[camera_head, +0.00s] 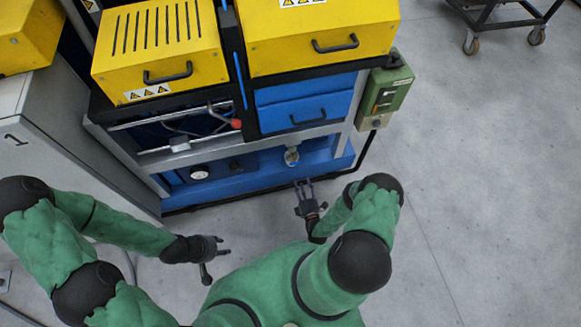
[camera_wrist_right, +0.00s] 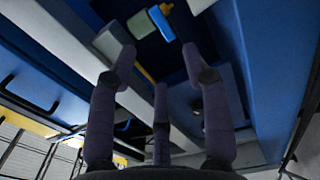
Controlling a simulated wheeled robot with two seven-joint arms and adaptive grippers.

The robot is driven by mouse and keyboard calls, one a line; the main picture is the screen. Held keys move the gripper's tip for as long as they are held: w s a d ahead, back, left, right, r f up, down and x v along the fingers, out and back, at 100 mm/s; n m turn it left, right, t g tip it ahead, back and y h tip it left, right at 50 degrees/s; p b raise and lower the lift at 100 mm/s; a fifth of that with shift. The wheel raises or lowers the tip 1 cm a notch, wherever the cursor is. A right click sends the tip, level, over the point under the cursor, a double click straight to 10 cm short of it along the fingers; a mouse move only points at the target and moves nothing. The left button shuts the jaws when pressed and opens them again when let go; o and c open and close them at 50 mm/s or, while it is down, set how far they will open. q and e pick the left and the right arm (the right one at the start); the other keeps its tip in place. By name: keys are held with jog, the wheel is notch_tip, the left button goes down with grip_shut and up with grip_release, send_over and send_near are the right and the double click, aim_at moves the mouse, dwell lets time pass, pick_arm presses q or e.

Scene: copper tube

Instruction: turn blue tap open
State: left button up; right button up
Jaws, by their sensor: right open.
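In the right wrist view a small light-blue bar (camera_wrist_right: 161,22), which may be the blue tap's handle, shows at the top in a dark recess under the machine. It lies beyond my right gripper's fingertips and apart from them. I cannot make out the blue tap in the head view. My right gripper (camera_head: 304,184) is in front of the machine's lower blue edge, with its fingers toward it. It is open and empty in the right wrist view (camera_wrist_right: 159,62). My left gripper (camera_head: 221,246) is low at the left, away from the machine, its fingers apart and nothing visible between them.
Floor at right is clear; a cart (camera_head: 505,20) stands far back.

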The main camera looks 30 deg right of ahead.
aim_at(296, 163)
jog(key=b+x, duration=0.3)
jog(key=x, duration=0.7)
jog(key=shift+w, duration=0.25)
jog(key=shift+c, duration=0.3)
grip_shut()
